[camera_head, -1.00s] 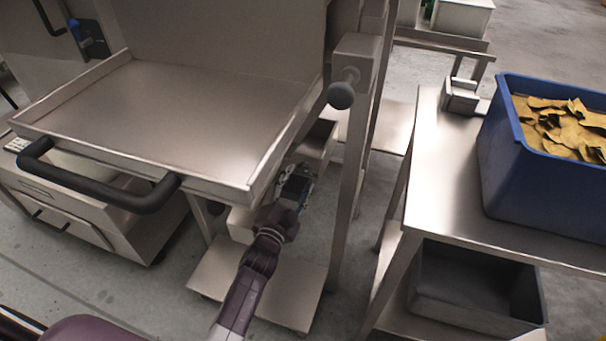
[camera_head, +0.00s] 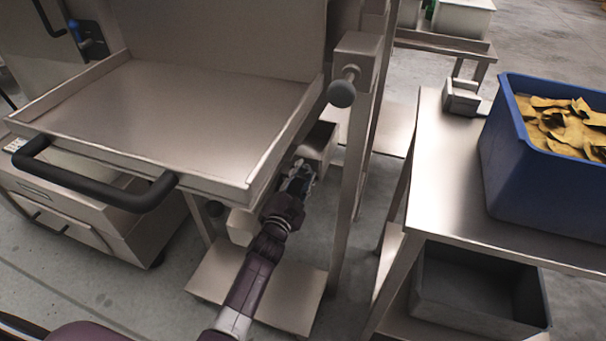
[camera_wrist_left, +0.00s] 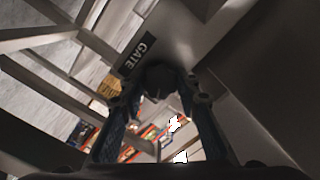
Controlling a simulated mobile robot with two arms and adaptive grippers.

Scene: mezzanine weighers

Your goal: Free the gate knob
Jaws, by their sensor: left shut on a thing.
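My left gripper (camera_head: 297,180) reaches in from below, beside the right edge of the steel tray. In the left wrist view its two fingers (camera_wrist_left: 160,92) are closed around a dark round knob (camera_wrist_left: 160,77). The knob sits below a black plate reading GATE (camera_wrist_left: 137,54) on a grey metal part. In the head view the gate knob is hidden behind the gripper and the tray edge. My right gripper is not in view.
The steel tray (camera_head: 190,115) with its black handle (camera_head: 95,187) overhangs close to my left arm. A post with another grey ball knob (camera_head: 341,93) stands just right. Further right, a steel table (camera_head: 440,165) holds a blue bin (camera_head: 530,185).

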